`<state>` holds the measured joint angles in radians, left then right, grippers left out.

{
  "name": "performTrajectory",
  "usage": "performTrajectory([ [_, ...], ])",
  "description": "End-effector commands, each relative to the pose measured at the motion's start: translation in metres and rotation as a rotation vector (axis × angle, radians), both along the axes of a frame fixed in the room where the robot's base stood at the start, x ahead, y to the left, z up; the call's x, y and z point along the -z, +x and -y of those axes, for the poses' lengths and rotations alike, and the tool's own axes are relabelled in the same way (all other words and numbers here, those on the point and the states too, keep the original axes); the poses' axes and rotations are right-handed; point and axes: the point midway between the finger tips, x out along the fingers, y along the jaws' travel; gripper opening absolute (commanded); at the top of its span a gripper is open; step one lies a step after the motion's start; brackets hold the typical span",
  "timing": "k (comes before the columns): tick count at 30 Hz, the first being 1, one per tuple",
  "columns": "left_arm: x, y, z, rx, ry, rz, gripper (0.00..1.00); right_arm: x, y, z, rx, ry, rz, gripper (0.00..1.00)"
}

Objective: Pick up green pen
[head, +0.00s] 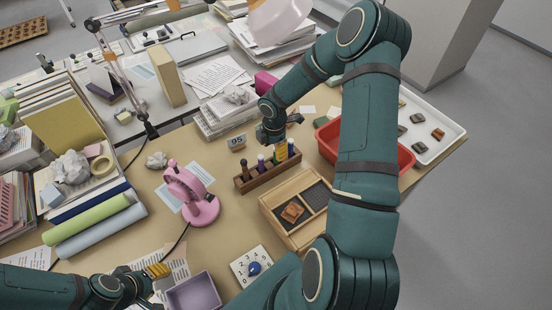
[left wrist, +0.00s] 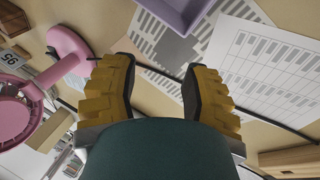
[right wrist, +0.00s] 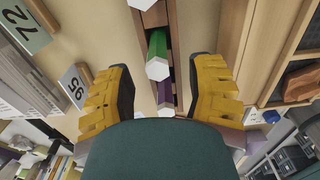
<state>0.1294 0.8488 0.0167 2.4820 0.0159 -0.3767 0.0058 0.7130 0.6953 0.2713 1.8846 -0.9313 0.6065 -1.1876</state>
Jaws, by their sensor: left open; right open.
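The green pen (right wrist: 157,45) stands in a slot of the wooden pen holder (head: 268,180), its pale hexagonal end facing the right wrist camera. A purple pen (right wrist: 165,90) stands beside it in the same row. My right gripper (head: 282,150) is open above the right end of the holder. In the right wrist view its yellow fingers lie on either side of the pen row, apart from the green pen. In the head view the gripper mostly hides the green pen. My left gripper (head: 158,270) is open and empty over printed papers (left wrist: 250,60) at the front left.
A pink desk fan (head: 190,195) stands left of the holder. A wooden tray with compartments (head: 275,215) lies in front of it. A red bin (head: 405,158) is to the right, partly behind my right arm. A lilac box (head: 193,292) is near my left gripper.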

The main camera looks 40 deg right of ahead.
Motion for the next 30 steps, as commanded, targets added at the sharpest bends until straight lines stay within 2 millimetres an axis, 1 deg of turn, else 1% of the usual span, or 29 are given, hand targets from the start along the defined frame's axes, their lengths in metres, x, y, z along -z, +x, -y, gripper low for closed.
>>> performTrajectory([
  [1,0.002,0.000,0.000,0.000,0.000,0.000,0.47,0.010,-0.001,0.001,0.000,0.001,-0.003,0.54],
  [3,0.004,0.000,0.000,0.000,0.001,0.000,0.47,0.021,-0.001,0.002,0.000,0.002,-0.003,0.54],
  [7,0.006,0.000,0.000,0.000,0.001,0.000,0.47,0.035,0.000,0.002,0.000,0.001,-0.002,0.54],
  [10,0.006,0.000,0.000,0.000,0.001,0.000,0.47,0.039,0.000,0.003,-0.001,0.000,-0.001,0.54],
  [17,0.006,0.000,0.000,0.000,0.001,0.000,0.47,0.038,0.000,0.002,0.000,0.000,0.000,0.53],
  [18,0.006,0.000,0.000,0.000,0.001,0.000,0.47,0.038,0.000,0.002,0.000,0.000,0.000,0.39],
  [20,0.006,0.000,0.000,0.000,0.001,0.000,0.47,0.038,0.000,0.002,0.000,0.000,0.000,0.18],
  [21,0.006,0.000,0.000,0.000,0.001,0.000,0.47,0.038,0.000,0.002,0.000,0.000,0.000,0.04],
  [22,0.006,0.000,0.000,0.000,0.001,0.000,0.47,0.038,0.000,0.002,0.000,0.000,0.000,0.00],
  [30,0.006,0.000,0.000,0.000,0.001,0.000,0.47,0.038,0.000,0.002,0.000,0.000,-0.001,0.00],
])
